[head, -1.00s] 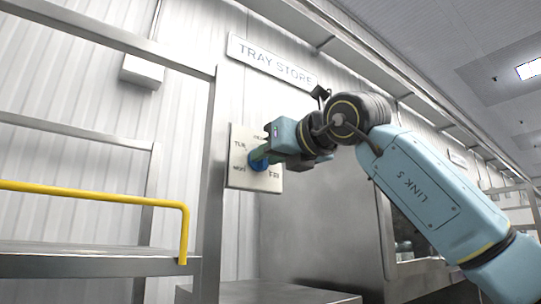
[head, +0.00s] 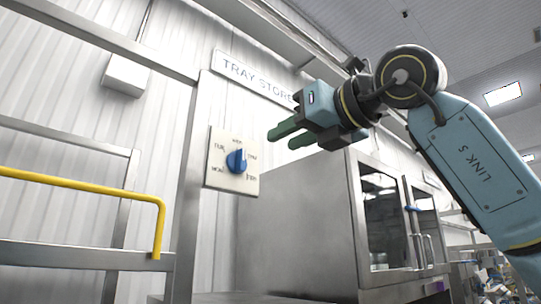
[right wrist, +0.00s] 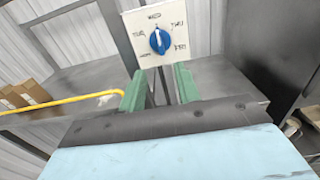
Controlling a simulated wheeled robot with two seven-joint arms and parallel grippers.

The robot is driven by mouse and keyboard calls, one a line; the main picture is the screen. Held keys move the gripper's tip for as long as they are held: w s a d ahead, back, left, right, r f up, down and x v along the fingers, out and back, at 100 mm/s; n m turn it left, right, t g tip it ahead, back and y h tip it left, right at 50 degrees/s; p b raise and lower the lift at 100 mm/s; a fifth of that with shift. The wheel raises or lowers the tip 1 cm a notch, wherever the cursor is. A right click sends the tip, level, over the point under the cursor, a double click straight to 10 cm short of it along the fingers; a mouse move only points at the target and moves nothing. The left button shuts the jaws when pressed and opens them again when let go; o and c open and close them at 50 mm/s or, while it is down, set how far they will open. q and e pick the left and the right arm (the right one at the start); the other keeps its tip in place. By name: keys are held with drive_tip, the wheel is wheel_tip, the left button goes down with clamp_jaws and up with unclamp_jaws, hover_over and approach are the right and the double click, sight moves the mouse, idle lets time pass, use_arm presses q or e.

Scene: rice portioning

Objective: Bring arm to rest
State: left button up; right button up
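My right gripper (head: 283,134) is up and to the right of a blue dial knob (head: 236,161) in the head view, clear of it. Its two green fingers are apart with nothing between them; they also show in the right wrist view (right wrist: 160,88). The knob sits on a cream plate (head: 216,176) fixed to a metal post and marked with weekday names. In the right wrist view the knob (right wrist: 160,41) is straight ahead beyond the fingertips, its white mark pointing up near WED. My left gripper is not in view.
A steel cabinet (head: 290,225) with glass doors stands right of the dial, below the right arm. A yellow rail (head: 80,192) runs along a metal shelf at left. A TRAY STORE sign (head: 250,76) hangs on the wall. Cardboard boxes (right wrist: 25,93) show in the wrist view.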

drive_tip(key=shift+v, duration=0.85)
